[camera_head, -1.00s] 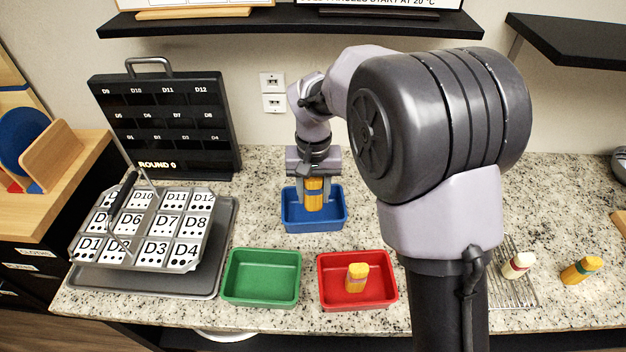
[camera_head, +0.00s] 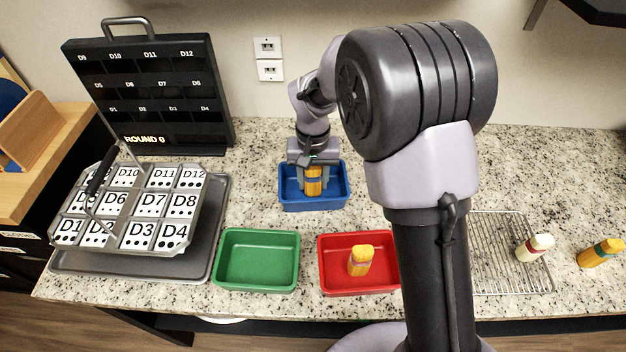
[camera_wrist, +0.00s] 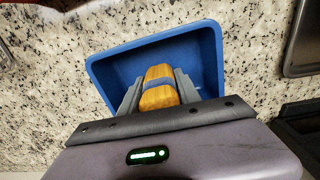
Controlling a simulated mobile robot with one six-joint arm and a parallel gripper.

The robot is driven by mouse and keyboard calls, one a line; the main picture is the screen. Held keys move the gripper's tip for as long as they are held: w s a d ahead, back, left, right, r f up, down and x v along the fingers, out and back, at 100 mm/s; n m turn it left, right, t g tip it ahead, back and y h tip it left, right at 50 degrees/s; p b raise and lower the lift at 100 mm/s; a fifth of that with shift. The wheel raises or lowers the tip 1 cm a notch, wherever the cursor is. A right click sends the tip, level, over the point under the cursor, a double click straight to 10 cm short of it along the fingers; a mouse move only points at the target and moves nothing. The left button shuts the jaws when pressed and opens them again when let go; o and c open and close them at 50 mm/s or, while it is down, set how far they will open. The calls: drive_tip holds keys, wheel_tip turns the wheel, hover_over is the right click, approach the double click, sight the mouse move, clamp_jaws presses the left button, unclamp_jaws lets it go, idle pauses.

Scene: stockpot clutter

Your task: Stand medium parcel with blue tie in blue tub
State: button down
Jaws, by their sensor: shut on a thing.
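The parcel with the blue tie (camera_head: 313,185) is orange-yellow with a blue band, and it stands roughly upright inside the blue tub (camera_head: 287,203). My gripper (camera_head: 313,178) points down into the tub and is shut on the parcel, one finger on each side. In the wrist view the parcel (camera_wrist: 158,96) sits between the two fingers, over the floor of the blue tub (camera_wrist: 208,50). I cannot tell whether its bottom touches the tub floor.
A green tub (camera_head: 258,288) and a red tub (camera_head: 345,288) stand in front. Another yellow parcel (camera_head: 361,260) is in the red tub. A white parcel (camera_head: 535,247) lies on a wire rack (camera_head: 500,275), and a green-tied yellow parcel (camera_head: 601,253) lies farther right. A card tray (camera_head: 205,245) stands left.

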drive_tip(key=c, duration=0.9)
unclamp_jaws()
drive_tip(key=shift+f, duration=0.15)
drive_tip(key=shift+o, duration=0.2)
wheel_tip(320, 180, up, 12)
drive_tip(key=p, duration=0.5)
drive_tip(key=shift+r, duration=0.2)
drive_tip(key=s+d+r+m+t, duration=0.15)
drive_tip(key=s+d+r, duration=0.3)
drive_tip(key=r, duration=0.45)
drive_tip(key=s+d+r+m+t+y, duration=0.1)
drive_tip(key=s+d+r+t, duration=0.1)
drive_tip(key=s, duration=0.7)
drive_tip(key=s+d+r+m+t+y, duration=0.1)
drive_tip(key=s+d+r+m+t, duration=0.1)
drive_tip(key=s, duration=0.8)
drive_tip(key=shift+d, duration=0.65)
drive_tip(key=shift+s, duration=0.15)
